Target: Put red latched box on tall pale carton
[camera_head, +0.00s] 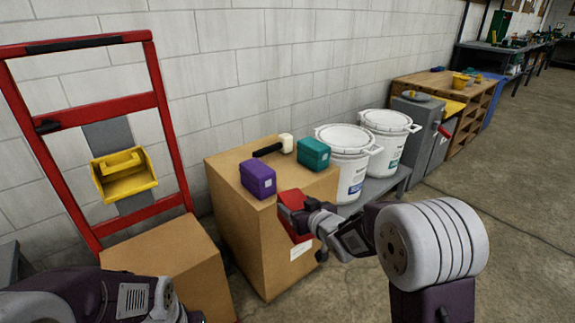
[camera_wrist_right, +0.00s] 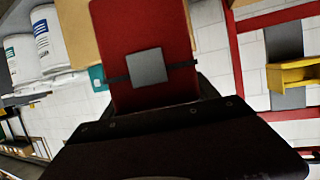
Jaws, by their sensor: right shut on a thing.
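The red latched box (camera_head: 291,203) is held by my right gripper (camera_head: 306,212), at the front right edge of the tall pale carton (camera_head: 262,235). In the right wrist view the red box (camera_wrist_right: 135,30) fills the upper middle, its grey latch and dark strap facing the camera. It is tilted in the head view. I cannot tell whether it touches the carton.
A red hand truck (camera_head: 155,80) with a yellow bin (camera_head: 124,175) and a lower carton (camera_head: 170,255) stands at left. White buckets (camera_head: 347,160) stand on a grey bench (camera_head: 395,185) to the right.

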